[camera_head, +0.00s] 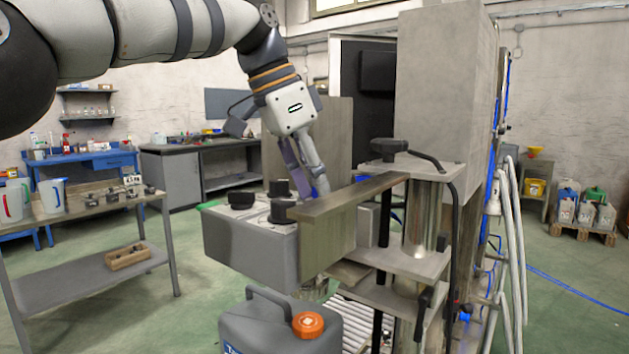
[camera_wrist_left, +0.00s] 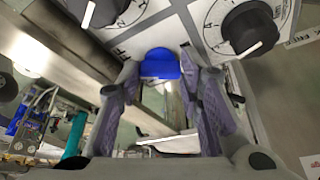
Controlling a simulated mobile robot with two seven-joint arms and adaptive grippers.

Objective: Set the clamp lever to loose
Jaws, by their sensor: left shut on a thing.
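My left gripper (camera_head: 312,185) reaches down behind the grey control box (camera_head: 250,248) and the metal beam in the head view. In the left wrist view its fingers (camera_wrist_left: 160,75) are closed around a blue rounded handle (camera_wrist_left: 160,62), which lies between the fingertips beside the dial panel. This may be the clamp lever; its setting cannot be read. The box carries black dial knobs (camera_head: 280,190), and two dials with white pointers show in the wrist view (camera_wrist_left: 250,28). My right gripper is not in view.
A metal beam (camera_head: 335,220) and a stand with a black lever-like handle (camera_head: 425,160) are right of the gripper. A grey jerrycan (camera_head: 270,325) with an orange cap stands in front. A bench (camera_head: 85,205) with jugs is at left. Green floor is open between.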

